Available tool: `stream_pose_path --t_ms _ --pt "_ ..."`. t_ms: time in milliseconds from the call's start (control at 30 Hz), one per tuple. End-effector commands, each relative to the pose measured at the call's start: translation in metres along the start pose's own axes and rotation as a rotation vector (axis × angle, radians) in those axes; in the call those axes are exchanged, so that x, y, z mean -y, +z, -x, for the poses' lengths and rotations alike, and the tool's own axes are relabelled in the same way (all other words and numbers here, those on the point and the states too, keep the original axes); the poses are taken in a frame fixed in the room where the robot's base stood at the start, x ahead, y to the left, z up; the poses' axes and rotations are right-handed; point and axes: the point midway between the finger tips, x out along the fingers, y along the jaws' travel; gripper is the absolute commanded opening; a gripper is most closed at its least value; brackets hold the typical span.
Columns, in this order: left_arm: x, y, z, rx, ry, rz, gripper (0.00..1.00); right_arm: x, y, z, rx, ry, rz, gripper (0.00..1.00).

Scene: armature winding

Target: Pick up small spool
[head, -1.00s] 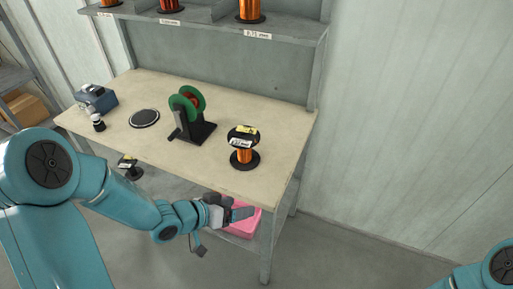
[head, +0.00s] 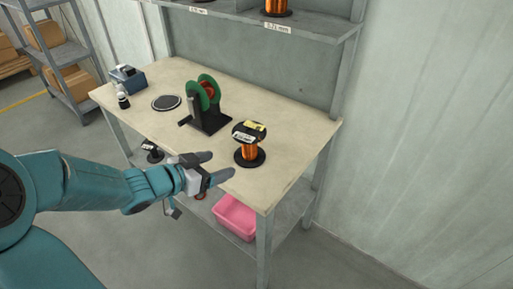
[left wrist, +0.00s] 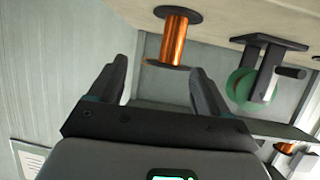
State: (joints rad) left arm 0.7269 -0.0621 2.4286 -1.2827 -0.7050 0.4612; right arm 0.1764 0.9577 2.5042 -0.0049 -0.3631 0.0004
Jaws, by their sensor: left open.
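The small spool (head: 249,152) stands upright on the workbench near its front right edge. It has black flanges, copper-orange wire, and yellow and white labels on top. My left gripper (head: 218,165) is open and empty at the bench's front edge, to the left of the spool, its fingers pointing towards it. In the left wrist view the spool (left wrist: 174,42) appears beyond and between the two open fingers (left wrist: 158,68), apart from them. My right gripper is not in view.
On the workbench (head: 290,130) stand a green-flanged winder (head: 209,95), a black round pad (head: 166,102), a blue device (head: 128,78) and a small bottle (head: 123,101). A pink bin (head: 236,216) sits on the lower shelf. A shelf with another copper spool (head: 276,6) is above.

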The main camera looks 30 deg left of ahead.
Motion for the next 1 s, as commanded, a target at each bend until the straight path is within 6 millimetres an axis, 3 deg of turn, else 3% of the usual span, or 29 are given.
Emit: stream_pose_path --t_ms 167,600,867,1000 --pt "0.015 0.008 0.003 -0.001 -0.039 0.002 0.78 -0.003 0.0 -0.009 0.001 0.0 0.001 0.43" --pt "0.018 0.008 -0.091 0.0 -0.037 0.003 0.78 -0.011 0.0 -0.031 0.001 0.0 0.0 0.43" --pt "0.018 0.005 -0.115 0.001 -0.038 0.004 0.78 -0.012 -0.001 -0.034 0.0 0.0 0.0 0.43" --pt "0.022 0.004 -0.139 0.001 -0.037 0.005 0.78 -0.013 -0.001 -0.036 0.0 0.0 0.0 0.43"
